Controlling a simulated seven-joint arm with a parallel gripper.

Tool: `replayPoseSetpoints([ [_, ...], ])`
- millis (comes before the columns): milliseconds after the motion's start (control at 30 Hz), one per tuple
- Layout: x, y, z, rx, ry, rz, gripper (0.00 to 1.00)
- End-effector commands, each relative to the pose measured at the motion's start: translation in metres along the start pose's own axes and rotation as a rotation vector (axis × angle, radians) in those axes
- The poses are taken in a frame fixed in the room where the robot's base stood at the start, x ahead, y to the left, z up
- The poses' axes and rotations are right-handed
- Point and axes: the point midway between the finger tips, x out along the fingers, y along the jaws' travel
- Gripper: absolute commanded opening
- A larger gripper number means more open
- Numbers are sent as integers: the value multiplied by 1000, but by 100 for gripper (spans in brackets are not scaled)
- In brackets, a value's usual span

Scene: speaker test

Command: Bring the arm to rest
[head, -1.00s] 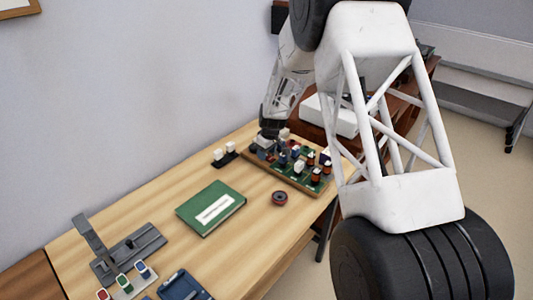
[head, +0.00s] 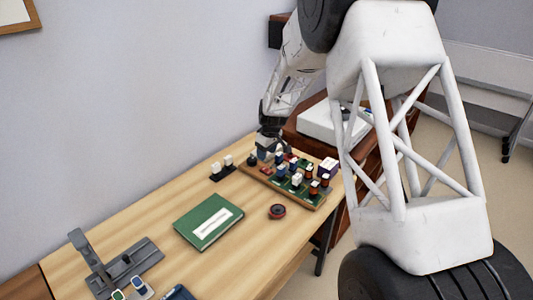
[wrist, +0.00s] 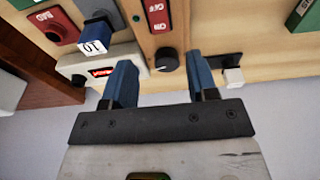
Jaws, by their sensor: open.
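My gripper (head: 268,145) is at the far left end of the component board (head: 288,194), close over the table by the wall. In the wrist view its two blue fingers (wrist: 161,82) stand apart with nothing held between them. A black knob (wrist: 167,60) shows beyond the gap. A white part with a red label (wrist: 98,72) is close to the left finger, partly hidden by it; I cannot tell whether they touch. My arm reaches out from the upper right of the head view, bent.
Several small parts stand crowded on the board. White cubes on a black base (head: 222,168), a green book (head: 208,222), a dark red round item (head: 277,211) and a grey stand (head: 125,268) are on the table. A white box (head: 325,123) sits behind. Bare wood surrounds the book.

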Motion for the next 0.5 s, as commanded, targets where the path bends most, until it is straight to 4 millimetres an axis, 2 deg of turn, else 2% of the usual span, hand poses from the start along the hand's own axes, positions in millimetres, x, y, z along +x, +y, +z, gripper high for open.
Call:
replayPoseSetpoints([
  [267,-8,-2,3,8,1,2,53],
  [500,-44,-14,22,52,5,12,53],
])
